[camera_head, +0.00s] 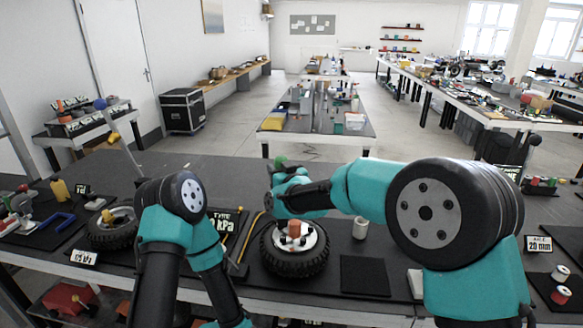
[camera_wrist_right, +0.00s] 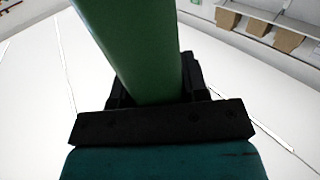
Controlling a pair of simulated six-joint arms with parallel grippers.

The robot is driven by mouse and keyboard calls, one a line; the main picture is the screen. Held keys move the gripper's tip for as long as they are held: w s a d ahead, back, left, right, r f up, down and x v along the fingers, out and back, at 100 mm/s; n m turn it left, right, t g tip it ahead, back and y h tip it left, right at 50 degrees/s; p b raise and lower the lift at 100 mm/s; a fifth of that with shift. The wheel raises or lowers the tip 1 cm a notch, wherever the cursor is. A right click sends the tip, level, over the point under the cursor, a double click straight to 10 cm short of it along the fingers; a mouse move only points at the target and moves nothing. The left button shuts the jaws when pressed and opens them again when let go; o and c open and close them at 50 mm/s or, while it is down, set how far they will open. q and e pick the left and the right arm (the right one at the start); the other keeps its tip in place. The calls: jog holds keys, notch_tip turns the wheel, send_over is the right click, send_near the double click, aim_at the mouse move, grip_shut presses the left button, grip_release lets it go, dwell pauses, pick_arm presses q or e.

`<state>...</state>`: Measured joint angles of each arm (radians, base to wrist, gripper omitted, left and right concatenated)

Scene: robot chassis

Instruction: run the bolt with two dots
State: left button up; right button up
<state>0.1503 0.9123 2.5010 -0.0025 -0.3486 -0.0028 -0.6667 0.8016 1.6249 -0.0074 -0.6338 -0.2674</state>
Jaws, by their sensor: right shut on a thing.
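A wheel (camera_head: 270,263) with a black tyre and pale hub lies flat on the table in front of me. A reddish-brown piece (camera_head: 294,229) stands at its hub; bolts and dots are too small to make out. My right gripper (camera_head: 281,168) is beyond the wheel and above the table, shut on a green tool (camera_wrist_right: 135,45). In the right wrist view the tool is a thick, smooth green shaft rising from between the jaws; its far end is out of frame. In the head view only a small green part shows. My left arm is folded at left, its gripper not in view.
A second wheel (camera_head: 112,236) lies at left. A "kPa" sign (camera_head: 222,222) is left of the near wheel. A pale cylinder (camera_head: 360,228) and a dark square mat (camera_head: 364,275) are to its right. Spools (camera_head: 560,296) lie far right.

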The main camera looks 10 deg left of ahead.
dwell(0.3)
jog(key=shift+f, duration=3.15)
notch_tip(320, 180, up, 6)
jog(key=shift+f, duration=0.1)
dwell(0.3)
